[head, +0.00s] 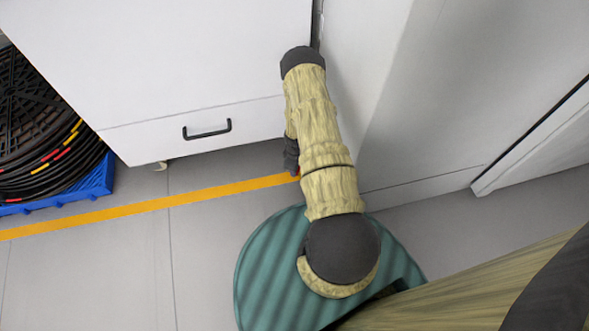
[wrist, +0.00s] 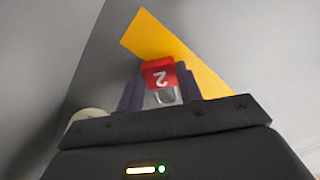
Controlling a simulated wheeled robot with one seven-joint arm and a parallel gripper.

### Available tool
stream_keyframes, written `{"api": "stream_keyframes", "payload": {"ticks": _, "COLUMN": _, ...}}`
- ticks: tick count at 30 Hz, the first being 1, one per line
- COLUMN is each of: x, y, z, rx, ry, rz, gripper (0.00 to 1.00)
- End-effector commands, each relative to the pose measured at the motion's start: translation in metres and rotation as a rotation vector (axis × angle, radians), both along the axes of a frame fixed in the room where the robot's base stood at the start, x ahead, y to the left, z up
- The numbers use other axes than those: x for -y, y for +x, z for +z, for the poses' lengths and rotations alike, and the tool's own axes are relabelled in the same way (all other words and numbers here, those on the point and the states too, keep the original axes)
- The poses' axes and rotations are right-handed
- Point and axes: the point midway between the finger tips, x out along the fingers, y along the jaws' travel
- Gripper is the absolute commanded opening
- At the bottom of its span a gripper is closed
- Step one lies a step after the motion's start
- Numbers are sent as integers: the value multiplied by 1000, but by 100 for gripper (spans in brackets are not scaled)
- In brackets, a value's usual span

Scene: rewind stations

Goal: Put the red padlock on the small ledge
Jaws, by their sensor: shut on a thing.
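The red padlock (wrist: 158,73) with a white "2" and a silver shackle is between the fingers of my gripper (wrist: 158,88) in the wrist view. The gripper is shut on it, with the shackle toward the palm. I cannot make out the small ledge in either view.
A white cabinet (head: 200,60) with a black-handled drawer (head: 207,130) stands ahead. A light wall or panel (head: 405,130) is close on the right. A yellow line (head: 130,207) crosses the grey floor. Coiled black cable (head: 45,150) sits on a blue pallet (head: 95,185) at left.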

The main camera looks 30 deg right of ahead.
Motion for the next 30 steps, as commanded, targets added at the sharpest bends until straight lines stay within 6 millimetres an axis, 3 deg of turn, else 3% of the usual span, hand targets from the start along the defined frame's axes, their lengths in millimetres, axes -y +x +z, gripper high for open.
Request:
{"api": "stream_keyframes", "payload": {"ticks": 14, "x": -3, "y": -3, "z": 13, "rx": -2, "ry": 0, "rz": 1, "gripper": 8}}
{"api": "stream_keyframes", "payload": {"ticks": 26, "x": -3, "y": -2, "z": 76, "rx": 0, "ry": 0, "rz": 0, "gripper": 8}}
{"api": "stream_keyframes", "payload": {"ticks": 30, "x": -20, "y": -13, "z": 72, "rx": -5, "ry": 2, "rz": 7, "gripper": 8}}
